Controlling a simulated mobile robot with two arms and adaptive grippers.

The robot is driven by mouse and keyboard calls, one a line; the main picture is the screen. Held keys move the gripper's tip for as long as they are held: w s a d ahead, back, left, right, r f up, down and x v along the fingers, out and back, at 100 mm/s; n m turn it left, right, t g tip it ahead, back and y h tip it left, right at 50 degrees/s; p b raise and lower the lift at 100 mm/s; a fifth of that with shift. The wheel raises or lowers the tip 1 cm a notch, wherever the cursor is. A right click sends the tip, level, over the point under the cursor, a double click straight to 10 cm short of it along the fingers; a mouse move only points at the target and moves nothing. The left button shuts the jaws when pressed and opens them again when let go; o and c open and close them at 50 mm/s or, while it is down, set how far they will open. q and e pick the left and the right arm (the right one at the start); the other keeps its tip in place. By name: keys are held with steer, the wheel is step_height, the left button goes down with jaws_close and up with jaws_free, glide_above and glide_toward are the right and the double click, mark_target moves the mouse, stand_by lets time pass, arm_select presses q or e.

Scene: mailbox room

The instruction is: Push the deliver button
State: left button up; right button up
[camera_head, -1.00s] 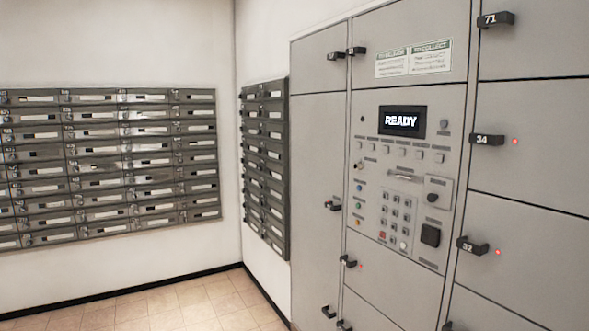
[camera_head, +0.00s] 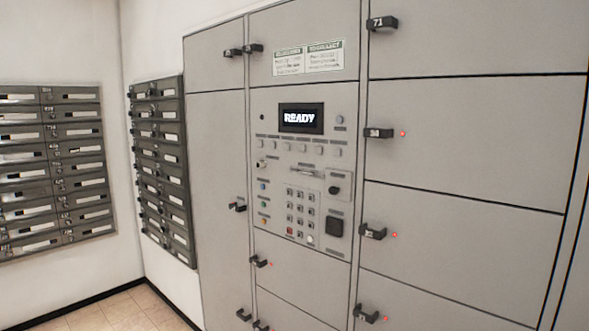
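A grey control panel (camera_head: 270,205) is set in the locker wall near the middle of the head view. Its dark display (camera_head: 300,118) reads READY. A row of small buttons (camera_head: 305,149) runs below the display, with labels too small to read. A keypad (camera_head: 300,212) sits lower down, with a column of coloured buttons (camera_head: 263,203) to its left. A larger dark square (camera_head: 335,227) is to the keypad's right. I cannot tell which button is the deliver button. Neither of my grippers is in view.
Grey locker doors (camera_head: 470,150) with black handles and red lights fill the right side. A tall locker door (camera_head: 215,160) is left of the panel. Dark mailbox banks (camera_head: 165,170) hang on the walls at the left. Tiled floor (camera_head: 115,315) shows at the lower left.

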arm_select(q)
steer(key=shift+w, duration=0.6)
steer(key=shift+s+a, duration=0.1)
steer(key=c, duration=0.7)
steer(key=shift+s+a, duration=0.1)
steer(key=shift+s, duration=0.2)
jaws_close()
